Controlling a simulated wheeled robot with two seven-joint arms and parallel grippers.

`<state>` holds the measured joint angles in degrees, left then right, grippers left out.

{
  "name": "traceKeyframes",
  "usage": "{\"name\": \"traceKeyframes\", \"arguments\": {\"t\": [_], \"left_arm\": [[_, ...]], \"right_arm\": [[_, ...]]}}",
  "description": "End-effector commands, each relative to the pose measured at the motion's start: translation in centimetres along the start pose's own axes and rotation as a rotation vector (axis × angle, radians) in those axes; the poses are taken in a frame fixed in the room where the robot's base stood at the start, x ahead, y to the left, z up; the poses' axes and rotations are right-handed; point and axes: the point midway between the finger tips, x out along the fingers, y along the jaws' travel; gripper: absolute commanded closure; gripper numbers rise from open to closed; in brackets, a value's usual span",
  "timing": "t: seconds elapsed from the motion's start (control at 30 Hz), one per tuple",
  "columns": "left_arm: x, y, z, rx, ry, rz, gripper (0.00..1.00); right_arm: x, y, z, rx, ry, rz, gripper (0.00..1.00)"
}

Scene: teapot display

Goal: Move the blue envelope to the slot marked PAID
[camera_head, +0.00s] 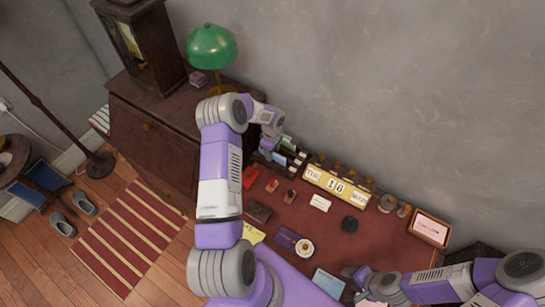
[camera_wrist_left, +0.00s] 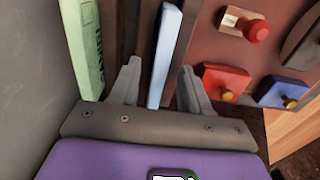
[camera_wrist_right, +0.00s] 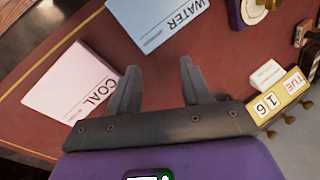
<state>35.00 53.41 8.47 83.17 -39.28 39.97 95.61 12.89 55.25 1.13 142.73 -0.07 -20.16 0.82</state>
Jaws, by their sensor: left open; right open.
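A pale blue envelope (camera_wrist_left: 165,50) stands on edge in a dark rack, between the spread fingers of my left gripper (camera_wrist_left: 160,67). In the head view that gripper (camera_head: 268,150) is at the rack by the back wall, beside the blue envelope (camera_head: 280,158). A second light blue envelope (camera_wrist_right: 155,22) marked WATER lies flat on the red desk top; it also shows in the head view (camera_head: 328,283). My right gripper (camera_wrist_right: 158,80) is open and empty over the desk, near it. No PAID marking is readable.
A green envelope (camera_wrist_left: 85,45) stands in the rack, left of the blue one. A pink COAL envelope (camera_wrist_right: 72,82) lies on the desk. A yellow calendar (camera_head: 337,185), red and blue stamp pads (camera_wrist_left: 227,80), and a green lamp (camera_head: 211,46) are nearby.

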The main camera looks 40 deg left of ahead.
Motion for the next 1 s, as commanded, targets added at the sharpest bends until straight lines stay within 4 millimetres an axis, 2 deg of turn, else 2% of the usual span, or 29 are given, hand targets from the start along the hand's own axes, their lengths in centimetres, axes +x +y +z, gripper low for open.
{"name": "traceKeyframes", "arguments": {"t": [0.1,0.3,0.6,0.87,1.0], "left_arm": [[0.6,0.04,0.07,0.0,-0.001,0.001,0.53],[0.58,0.04,0.04,0.0,0.0,0.001,0.55],[0.56,0.03,0.03,0.0,0.0,0.001,1.0],[0.54,0.04,0.03,0.0,0.0,0.001,1.0],[-0.25,0.11,-0.05,0.001,0.002,0.003,1.0]], "right_arm": [[-0.02,-0.01,-0.02,0.0,0.0,0.0,0.52],[-0.01,-0.01,-0.02,0.0,0.001,0.0,0.52],[-0.01,-0.01,-0.02,0.0,0.0,0.0,0.52],[-0.01,-0.01,-0.02,0.0,0.0,0.0,0.52],[0.02,0.0,-0.02,0.0,0.0,0.0,0.52]]}}
